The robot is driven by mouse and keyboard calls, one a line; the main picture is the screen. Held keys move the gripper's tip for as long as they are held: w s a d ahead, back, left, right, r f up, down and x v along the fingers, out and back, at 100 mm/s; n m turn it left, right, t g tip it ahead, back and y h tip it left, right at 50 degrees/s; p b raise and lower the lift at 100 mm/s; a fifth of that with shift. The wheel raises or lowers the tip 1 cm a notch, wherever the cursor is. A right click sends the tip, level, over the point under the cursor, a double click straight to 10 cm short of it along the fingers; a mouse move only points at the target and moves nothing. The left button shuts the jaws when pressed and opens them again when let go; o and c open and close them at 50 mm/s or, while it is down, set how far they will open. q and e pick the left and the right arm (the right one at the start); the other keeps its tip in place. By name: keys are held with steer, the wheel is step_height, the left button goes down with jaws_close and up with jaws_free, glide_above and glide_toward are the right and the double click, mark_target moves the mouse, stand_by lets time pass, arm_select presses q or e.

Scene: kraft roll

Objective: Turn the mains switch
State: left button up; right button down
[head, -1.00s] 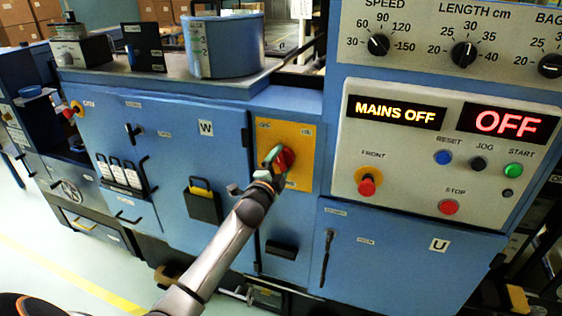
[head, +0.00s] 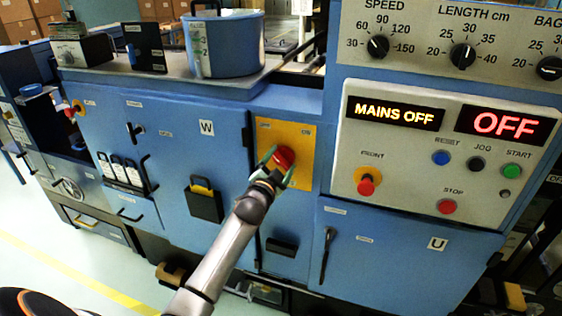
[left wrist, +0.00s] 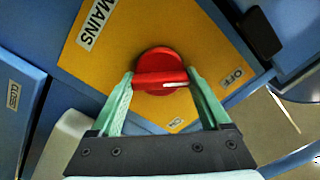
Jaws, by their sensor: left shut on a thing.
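The mains switch is a red rotary knob (head: 284,158) on a yellow plate (head: 302,136) set in the blue machine front. In the left wrist view the red knob (left wrist: 161,72) has a raised bar with a white mark at its right end, and the yellow plate (left wrist: 120,60) carries MAINS, OFF and ON labels. My left gripper (left wrist: 160,84) is shut on the knob's bar, one green finger at each end. In the head view the left gripper (head: 276,168) covers part of the knob. My right gripper is not in view.
A display (head: 395,112) reads MAINS OFF and another (head: 505,123) reads OFF. A red FRONT button (head: 366,186) sits right of the switch. A black handle (head: 327,255) stands out below it. A black pocket (head: 205,203) is on the door at left.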

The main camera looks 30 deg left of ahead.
arm_select(q)
steer(key=o, duration=1.2)
steer(key=v, duration=1.2)
steer(key=shift+s+b, duration=0.3)
steer(key=s+d+f+g+h, duration=0.1)
steer(key=s+d+f, duration=0.15)
steer(key=f, duration=0.25)
steer(key=s+d+f+n+g+h, duration=0.1)
steer(key=s+d+f, duration=0.1)
steer(key=d+f, duration=0.15)
steer(key=s+d+f+g+h, duration=0.1)
steer(key=s+d+f, duration=0.1)
steer(key=f, duration=0.4)
steer(key=s+d+f+n+g+h, duration=0.1)
steer(key=s+d+f, duration=0.2)
steer(key=s+f, duration=0.1)
steer(key=s+d+f+n+g+h, duration=0.1)
steer(key=s+d+f+g, duration=0.1)
steer(key=s+d+f, duration=0.2)
steer(key=s+d+f+n+g+h, duration=0.1)
steer(key=s+d+f, duration=0.3)
steer(key=s, duration=0.5)
steer(key=shift+d+f+g+h, duration=0.15)
steer(key=shift+f+g+h, duration=0.3)
steer(key=shift+f, duration=0.25)
